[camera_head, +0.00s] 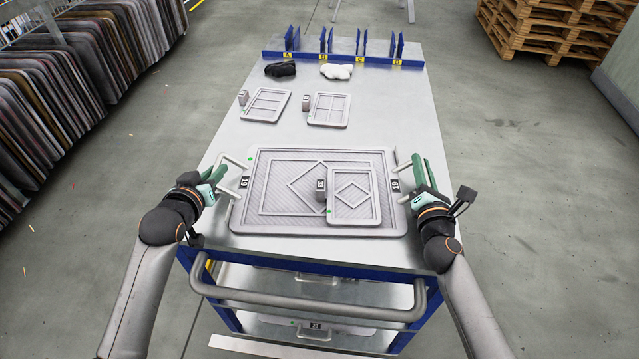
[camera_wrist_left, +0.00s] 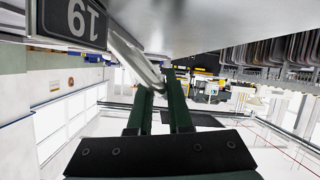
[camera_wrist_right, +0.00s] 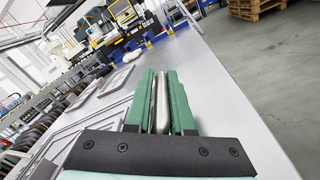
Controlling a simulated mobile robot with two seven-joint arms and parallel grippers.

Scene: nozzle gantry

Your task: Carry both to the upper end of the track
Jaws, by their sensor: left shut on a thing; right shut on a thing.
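A large grey frame (camera_head: 250,215) marked 19 lies flat over the near part of the table; I cannot tell whether it touches it. A smaller grey frame (camera_head: 352,217) marked 33 rests on its right half. My left gripper (camera_head: 221,172) is shut on the left handle (camera_head: 233,192) of the large frame. In the left wrist view the handle (camera_wrist_left: 135,60) runs between the fingers, beside the 19 label (camera_wrist_left: 78,20). My right gripper (camera_head: 425,168) is shut on the right handle (camera_head: 405,168), which also shows between the fingers in the right wrist view (camera_wrist_right: 162,100).
Two small frames (camera_head: 266,105) (camera_head: 329,111) with small tagged blocks lie mid-table. Black (camera_head: 280,69) and white (camera_head: 337,71) bundles lie before a blue rack (camera_head: 341,57) with slots A to D. Panels stand at left; pallets (camera_head: 560,25) stand at right. Clear tabletop (camera_head: 390,110) is at right.

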